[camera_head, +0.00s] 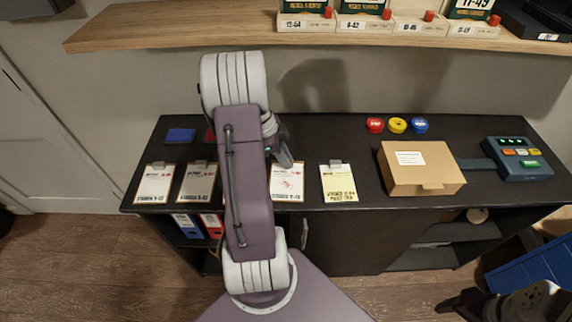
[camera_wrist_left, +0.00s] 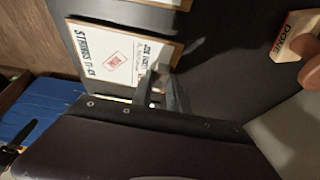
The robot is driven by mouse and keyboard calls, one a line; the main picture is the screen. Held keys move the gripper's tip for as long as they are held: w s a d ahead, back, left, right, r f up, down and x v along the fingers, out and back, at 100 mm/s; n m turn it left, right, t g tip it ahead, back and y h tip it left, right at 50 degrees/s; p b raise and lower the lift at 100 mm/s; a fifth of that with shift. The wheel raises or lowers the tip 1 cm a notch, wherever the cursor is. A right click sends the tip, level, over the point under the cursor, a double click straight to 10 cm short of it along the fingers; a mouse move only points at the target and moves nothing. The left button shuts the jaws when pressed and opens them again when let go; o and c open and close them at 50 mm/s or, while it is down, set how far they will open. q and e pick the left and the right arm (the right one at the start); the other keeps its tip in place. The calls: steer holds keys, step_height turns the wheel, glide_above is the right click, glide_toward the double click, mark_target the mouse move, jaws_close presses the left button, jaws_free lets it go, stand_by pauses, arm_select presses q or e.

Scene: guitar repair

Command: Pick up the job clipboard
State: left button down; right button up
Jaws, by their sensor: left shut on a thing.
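The job clipboard (camera_head: 288,183) is a white card with a red stamp mark, lying near the front edge of the dark counter. In the left wrist view the same clipboard (camera_wrist_left: 112,55) shows a "STRINGS" line and a red stamp box. My left gripper (camera_head: 284,152) is at the clipboard's top end, where the clip is. In the wrist view the left gripper (camera_wrist_left: 163,92) is shut on that end; its fingers hide the clip. The clipboard appears flat, and I cannot tell if it is lifted. My right gripper (camera_head: 455,301) is at the bottom right, away from the counter.
Other clipboards (camera_head: 155,183) (camera_head: 338,183) lie in the row; my arm partly hides it. A cardboard box (camera_head: 420,175) and coloured round tins (camera_head: 397,126) are to the right. A wooden DONE stamp (camera_wrist_left: 297,32) stands beyond the gripper. A shelf (camera_head: 170,30) hangs above.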

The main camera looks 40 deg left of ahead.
arm_select(q)
steer(key=r, duration=0.4)
steer(key=shift+w+d+r, duration=0.1)
steer(key=shift+w+d, duration=0.05)
steer(key=shift+d, duration=0.2)
steer(key=w+d+r, duration=0.3)
steer(key=d+r, duration=0.3)
steer(key=d, duration=0.4)
steer(key=shift+w+d+r, duration=0.15)
steer(key=shift+d+r, duration=0.05)
steer(key=shift+d, duration=0.05)
